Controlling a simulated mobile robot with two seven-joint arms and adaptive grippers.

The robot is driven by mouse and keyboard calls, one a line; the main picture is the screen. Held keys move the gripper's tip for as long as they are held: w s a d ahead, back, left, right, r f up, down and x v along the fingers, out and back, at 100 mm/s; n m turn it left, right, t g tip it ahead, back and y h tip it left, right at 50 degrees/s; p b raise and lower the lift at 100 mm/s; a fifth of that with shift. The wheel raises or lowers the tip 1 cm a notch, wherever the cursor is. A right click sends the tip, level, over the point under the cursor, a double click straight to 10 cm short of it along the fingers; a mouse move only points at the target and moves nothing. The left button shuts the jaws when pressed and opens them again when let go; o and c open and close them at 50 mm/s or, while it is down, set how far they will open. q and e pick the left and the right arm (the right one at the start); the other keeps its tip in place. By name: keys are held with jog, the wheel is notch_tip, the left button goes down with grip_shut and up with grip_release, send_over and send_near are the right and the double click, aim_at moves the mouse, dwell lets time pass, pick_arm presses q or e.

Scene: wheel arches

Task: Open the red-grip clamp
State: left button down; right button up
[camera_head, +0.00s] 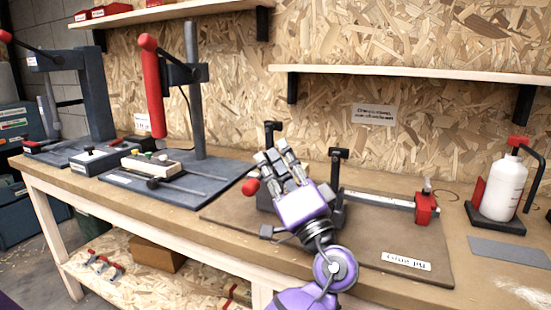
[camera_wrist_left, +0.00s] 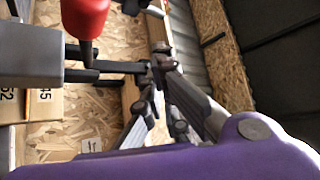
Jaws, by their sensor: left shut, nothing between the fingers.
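A red grip (camera_head: 250,187) sits at the end of a dark lever, low at the left of a dark clamp fixture (camera_head: 338,165) on a brown board. My left gripper (camera_head: 268,158) is in front of the fixture, beside and just right of the red grip, fingers pointing up and away. It is shut and empty. Its arm and palm hide much of the clamp's middle. In the left wrist view, a red grip (camera_wrist_left: 85,18) and a dark bar lie left of and close to my shut fingers (camera_wrist_left: 155,75). I cannot tell whether they touch the bar.
A metal bar with a red block (camera_head: 427,207) lies along the board's right side. A white bottle (camera_head: 503,187) stands on a dark base at right. A press with a long red handle (camera_head: 152,85) stands at left. A shelf (camera_head: 400,72) hangs above.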

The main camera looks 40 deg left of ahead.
jog(key=shift+w, duration=0.3)
pick_arm(q)
jog(key=v, duration=1.2)
pick_arm(e)
jog(key=shift+s, duration=0.25)
pick_arm(q)
jog(key=shift+f, duration=0.1)
